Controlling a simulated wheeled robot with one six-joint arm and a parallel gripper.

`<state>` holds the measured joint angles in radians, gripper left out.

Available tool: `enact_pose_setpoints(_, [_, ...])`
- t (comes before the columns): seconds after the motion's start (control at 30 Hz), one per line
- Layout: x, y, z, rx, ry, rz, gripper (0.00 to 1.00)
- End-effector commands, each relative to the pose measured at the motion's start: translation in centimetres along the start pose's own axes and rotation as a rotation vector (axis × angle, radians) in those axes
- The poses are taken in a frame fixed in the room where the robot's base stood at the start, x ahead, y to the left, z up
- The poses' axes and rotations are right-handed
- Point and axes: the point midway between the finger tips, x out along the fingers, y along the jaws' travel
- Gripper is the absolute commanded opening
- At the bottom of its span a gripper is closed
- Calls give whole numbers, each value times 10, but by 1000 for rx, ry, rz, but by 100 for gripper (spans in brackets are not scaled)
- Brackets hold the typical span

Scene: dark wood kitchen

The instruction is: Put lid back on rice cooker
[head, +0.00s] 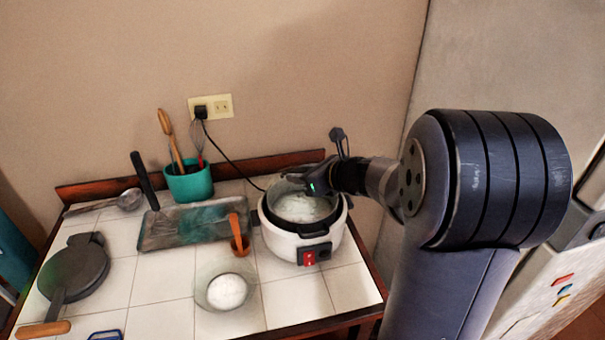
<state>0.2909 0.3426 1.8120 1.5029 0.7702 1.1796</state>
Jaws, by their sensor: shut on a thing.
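The rice cooker (282,242) is white with a dark rim and a red switch on its front. It stands upright on the tiled counter, with its power cord running to the wall outlet. My gripper (299,181) is over the back of the cooker's top, reaching in from the right. It is shut on what appears to be the see-through glass lid (297,207). The lid's edge is hard to make out against the pale contents of the pot. I cannot tell whether the lid touches the cooker's rim. My fingertips are small and partly hidden.
A glass bowl (226,291) with white contents stands in front of the cooker. The front right tiles are clear.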

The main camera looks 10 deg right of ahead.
Motion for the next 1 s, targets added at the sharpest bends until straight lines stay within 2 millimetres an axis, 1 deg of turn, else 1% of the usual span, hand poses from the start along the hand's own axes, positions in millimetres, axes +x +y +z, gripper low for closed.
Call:
enact_pose_setpoints(0.37, [5, 0, -10, 0, -1, 0, 0])
enact_pose_setpoints(0.47, [5, 0, -10, 0, -2, 0, 0])
enact_pose_setpoints(0.5, [5, 0, -10, 0, 0, 0, 34])
enact_pose_setpoints(0.7, [5, 0, -10, 0, 0, 0, 51])
enact_pose_setpoints(0.77, [5, 0, -10, 0, 0, 0, 55])
enact_pose_setpoints(1.0, [5, 0, -9, 0, 0, 0, 55])
